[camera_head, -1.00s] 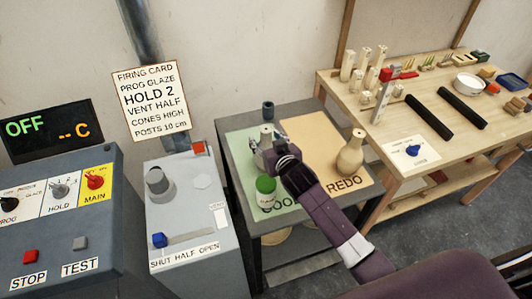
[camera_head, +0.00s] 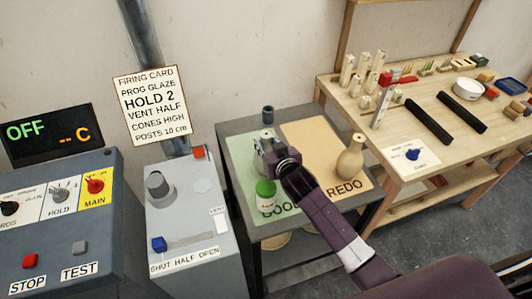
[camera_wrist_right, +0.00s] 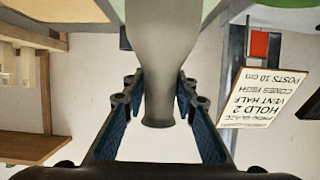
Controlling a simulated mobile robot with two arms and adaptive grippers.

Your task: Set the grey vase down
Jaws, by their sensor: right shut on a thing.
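The grey vase (camera_wrist_right: 155,50) is between the two fingers of my right gripper (camera_wrist_right: 157,88) in the right wrist view, which looks upside down. The fingers are shut on its neck. In the head view my right gripper (camera_head: 272,154) is over the green mat (camera_head: 240,150), and the vase (camera_head: 266,136) is mostly hidden behind it. The vase looks upright, at or just above the mat; I cannot tell whether its base touches. My left gripper is not in view.
A green-topped jar (camera_head: 265,197) stands close in front of the gripper. A dark cup (camera_head: 268,114) stands behind it. A beige vase (camera_head: 350,160) stands on the orange REDO mat (camera_head: 310,137). The firing card (camera_head: 151,104) hangs left.

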